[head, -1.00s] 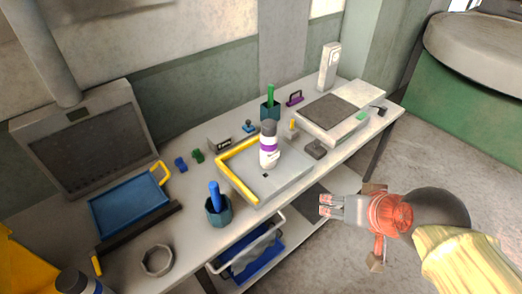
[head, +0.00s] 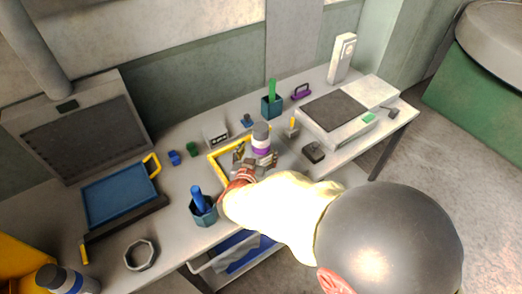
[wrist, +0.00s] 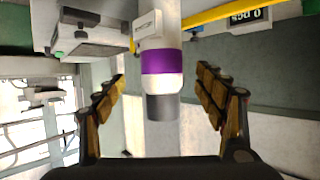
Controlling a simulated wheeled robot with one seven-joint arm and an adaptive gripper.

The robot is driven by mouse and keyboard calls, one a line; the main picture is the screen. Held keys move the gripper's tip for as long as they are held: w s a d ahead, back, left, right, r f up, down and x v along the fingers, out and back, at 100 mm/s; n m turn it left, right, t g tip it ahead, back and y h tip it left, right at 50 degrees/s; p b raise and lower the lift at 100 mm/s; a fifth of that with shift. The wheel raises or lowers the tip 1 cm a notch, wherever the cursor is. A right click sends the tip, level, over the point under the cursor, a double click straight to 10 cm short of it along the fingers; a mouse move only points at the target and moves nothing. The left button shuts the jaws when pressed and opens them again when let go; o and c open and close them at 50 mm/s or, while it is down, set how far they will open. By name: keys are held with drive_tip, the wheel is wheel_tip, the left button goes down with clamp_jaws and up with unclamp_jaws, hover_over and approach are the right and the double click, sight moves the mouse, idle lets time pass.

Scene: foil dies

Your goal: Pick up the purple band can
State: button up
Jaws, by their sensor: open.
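The purple band can (head: 261,141) stands upright on the tray with the yellow rim (head: 220,168). It is white with a purple band and a grey cap. In the wrist view the can (wrist: 161,60) appears cap-down, between the two finger pads in the picture. My gripper (head: 254,160) is open at the can's near side, its fingers spread to either side of it. In the wrist view my gripper (wrist: 165,95) shows clear space between each finger and the can. My arm hides the can's foot and much of the tray in the head view.
A blue-handled tool in a teal cup (head: 203,211) stands left of my arm. A teal cup with a green tool (head: 271,105) is behind the can. A dark mouse-like object (head: 313,152) and a scale (head: 335,117) lie to the right. A counter display (head: 215,136) stands behind left.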

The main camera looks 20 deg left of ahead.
drive_tip(key=b+x, duration=0.2)
drive_tip(key=x, duration=0.4)
drive_tip(key=shift+w+a+f, duration=0.2)
drive_tip(key=shift+w+f, duration=0.05)
drive_tip(key=shift+c, duration=0.8)
drive_tip(key=c, duration=1.1)
drive_tip(key=shift+c, duration=0.5)
drive_tip(key=shift+r, duration=0.15)
